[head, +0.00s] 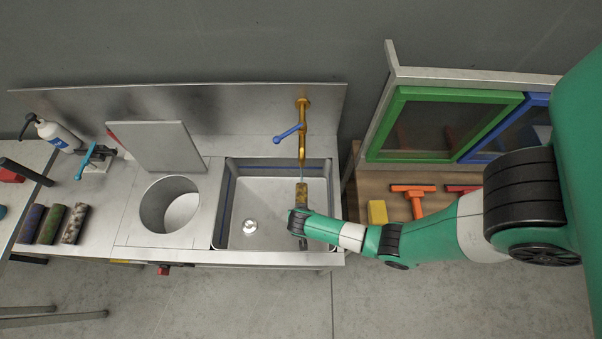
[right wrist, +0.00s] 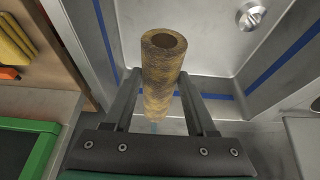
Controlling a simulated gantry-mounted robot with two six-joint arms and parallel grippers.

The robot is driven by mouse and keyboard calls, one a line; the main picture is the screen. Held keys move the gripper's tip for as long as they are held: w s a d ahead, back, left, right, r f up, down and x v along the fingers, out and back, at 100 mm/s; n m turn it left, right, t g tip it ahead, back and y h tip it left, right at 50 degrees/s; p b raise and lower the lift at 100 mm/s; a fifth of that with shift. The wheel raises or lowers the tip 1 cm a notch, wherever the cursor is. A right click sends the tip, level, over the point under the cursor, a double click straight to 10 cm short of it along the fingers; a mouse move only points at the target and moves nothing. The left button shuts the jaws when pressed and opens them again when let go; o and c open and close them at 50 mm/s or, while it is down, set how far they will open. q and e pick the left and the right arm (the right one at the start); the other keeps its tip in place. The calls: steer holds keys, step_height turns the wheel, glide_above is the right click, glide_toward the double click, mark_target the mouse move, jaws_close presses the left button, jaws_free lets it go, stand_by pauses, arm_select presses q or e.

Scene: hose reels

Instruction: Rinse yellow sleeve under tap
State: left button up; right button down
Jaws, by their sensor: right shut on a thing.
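The yellow sleeve (right wrist: 160,72) is a hollow tube with dark, dirty-looking patches. My right gripper (head: 299,211) is shut on it, with one finger on each side in the right wrist view. In the head view the sleeve (head: 301,192) is held over the right part of the sink (head: 238,205), just below the brass tap (head: 302,125). The tap has a blue lever (head: 288,134). A thin pale line, apparently water, runs from the spout down to the sleeve's upper end. My left gripper is not in view.
A round bin opening (head: 170,204) with a raised lid (head: 156,146) is left of the sink. Several dark patterned sleeves (head: 50,224) lie at the counter's left end, near a white pump bottle (head: 58,135). A yellow sponge (head: 377,212) and orange squeegee (head: 415,200) lie on the right shelf.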

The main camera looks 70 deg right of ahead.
mark_target(301, 193)
steer(key=d+b, duration=0.1)
steer(key=d+f, duration=0.1)
steer(key=w+d+b, duration=0.1)
steer(key=shift+d+f+b, duration=0.3)
steer(key=shift+b, duration=0.05)
steer(key=d, duration=0.2)
steer(key=w+d, duration=0.1)
steer(key=shift+f, duration=0.25)
steer(key=shift+w+d+f, duration=0.15)
steer(key=shift+w+d, duration=0.05)
steer(key=shift+d, duration=0.55)
